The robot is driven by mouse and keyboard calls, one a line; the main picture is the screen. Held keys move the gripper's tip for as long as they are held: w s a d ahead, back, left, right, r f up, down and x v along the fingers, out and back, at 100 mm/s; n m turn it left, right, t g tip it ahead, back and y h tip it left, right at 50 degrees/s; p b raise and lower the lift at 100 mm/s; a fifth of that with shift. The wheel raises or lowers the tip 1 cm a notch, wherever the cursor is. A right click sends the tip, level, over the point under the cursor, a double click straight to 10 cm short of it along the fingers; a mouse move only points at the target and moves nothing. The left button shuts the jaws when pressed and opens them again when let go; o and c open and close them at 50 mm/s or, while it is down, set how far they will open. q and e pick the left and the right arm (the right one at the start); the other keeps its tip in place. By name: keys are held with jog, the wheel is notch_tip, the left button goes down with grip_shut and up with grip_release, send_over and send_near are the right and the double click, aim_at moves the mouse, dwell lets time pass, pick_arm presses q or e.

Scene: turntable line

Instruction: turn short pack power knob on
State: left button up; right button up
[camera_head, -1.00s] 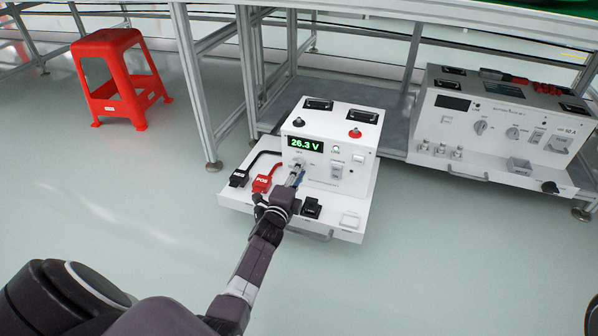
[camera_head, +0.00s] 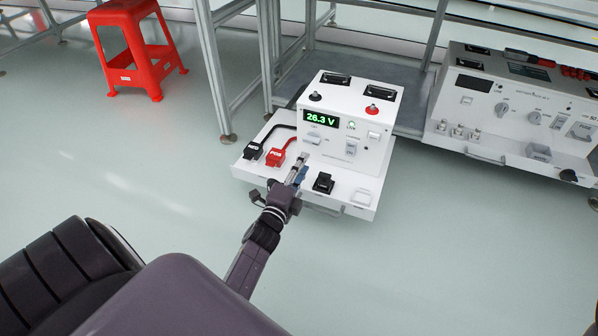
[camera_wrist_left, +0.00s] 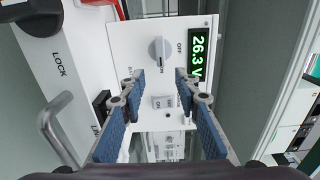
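The short pack (camera_head: 345,165) is a white box with a lit green 26.3 V display (camera_head: 321,119), which also shows in the wrist view (camera_wrist_left: 198,55). Its grey power knob (camera_wrist_left: 159,49) is below the display on the front face, with OFF and ON marks beside it. In the wrist view its bar looks roughly vertical, away from OFF; it is too small to tell in the head view. My left gripper (camera_head: 303,160) is open in front of the panel. In the wrist view its blue-padded fingers (camera_wrist_left: 162,78) are apart and empty, short of the knob. My right gripper is out of view.
Black NEG (camera_head: 252,150) and red POS (camera_head: 276,157) connectors lie on the tray left of my gripper. A black block (camera_head: 323,183) stands right of it. A second white unit (camera_head: 520,105) stands at right, a red stool (camera_head: 135,48) at back left. The front floor is clear.

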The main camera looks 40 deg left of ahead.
pick_arm(q)
jog(key=shift+v, duration=1.3)
